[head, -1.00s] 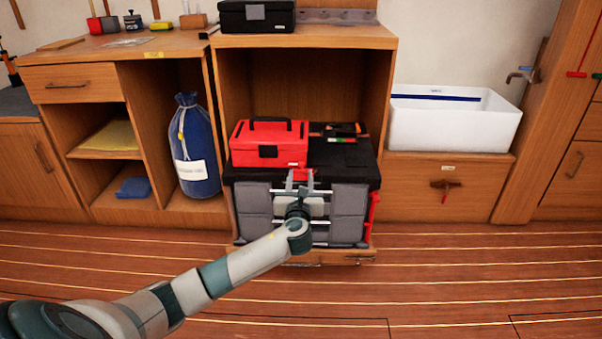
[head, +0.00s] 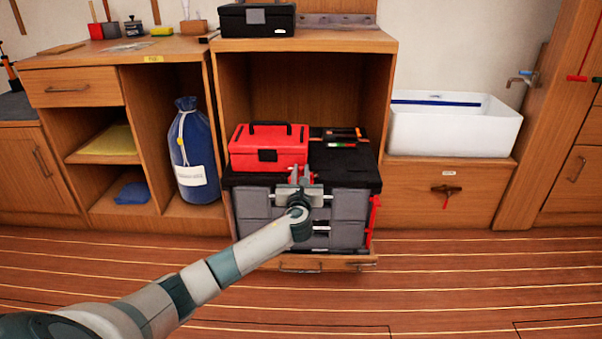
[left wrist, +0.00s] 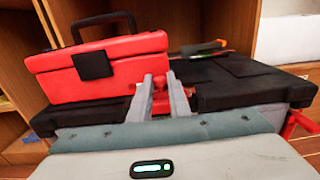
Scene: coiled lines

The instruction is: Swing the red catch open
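A red catch (head: 372,213) runs down the right side of the grey-and-black drawer case (head: 345,205). Part of it also shows at the right of the left wrist view (left wrist: 291,124). My left gripper (head: 301,174) is at the front upper edge of the case, left of this side catch and apart from it. Its two fingers (left wrist: 160,94) point up and away with a gap between them. A small red patch shows behind the gap; I cannot tell what it belongs to. My gripper and wrist hide part of the case front. My right gripper is not in view.
A red toolbox (head: 268,148) stands on the case, close behind and left of my fingers. The wooden cabinet (head: 390,95) surrounds the case's back. A white bin (head: 455,130) stands right on a drawer unit. A blue bag (head: 192,150) stands left. The floor in front is clear.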

